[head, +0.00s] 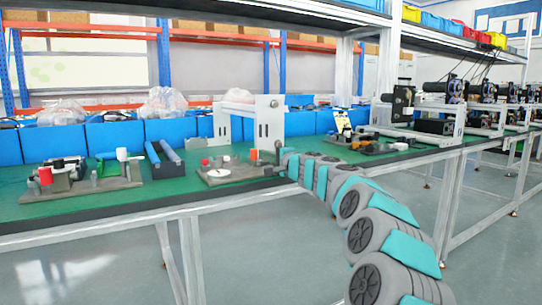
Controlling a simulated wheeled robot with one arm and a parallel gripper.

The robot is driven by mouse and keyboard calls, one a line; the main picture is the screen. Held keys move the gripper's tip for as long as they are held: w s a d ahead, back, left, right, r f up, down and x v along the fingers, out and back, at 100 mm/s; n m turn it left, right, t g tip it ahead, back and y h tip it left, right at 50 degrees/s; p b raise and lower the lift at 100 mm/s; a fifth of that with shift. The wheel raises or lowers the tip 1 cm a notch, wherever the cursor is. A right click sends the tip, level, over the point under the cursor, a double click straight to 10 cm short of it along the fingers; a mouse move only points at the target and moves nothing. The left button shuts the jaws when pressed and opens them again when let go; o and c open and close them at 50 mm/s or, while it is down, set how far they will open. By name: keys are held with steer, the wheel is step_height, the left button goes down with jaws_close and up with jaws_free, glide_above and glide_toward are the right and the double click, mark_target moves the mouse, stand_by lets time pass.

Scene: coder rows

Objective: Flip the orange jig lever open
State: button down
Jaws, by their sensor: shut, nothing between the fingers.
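A jig on a grey-brown base plate (232,177) lies on the green bench top near the middle of the head view. A small orange-red part (253,155) stands at its right rear, perhaps the lever; at this size I cannot tell its position. My arm reaches in from the lower right, and my gripper (278,156) is at the jig's right end, just right of the orange-red part. The gripper looks small and dark, shut and empty. I cannot tell whether it touches the jig.
Another jig (80,186) with a red cap lies at the left, and a dark tray with rollers (165,160) stands between. A white bracket frame (268,122) stands behind the middle jig. Blue bins (105,140) line the back. Tools (372,145) lie right of my arm.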

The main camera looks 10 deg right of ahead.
steer(key=shift+w+a, duration=0.2)
steer(key=shift+w, duration=0.3)
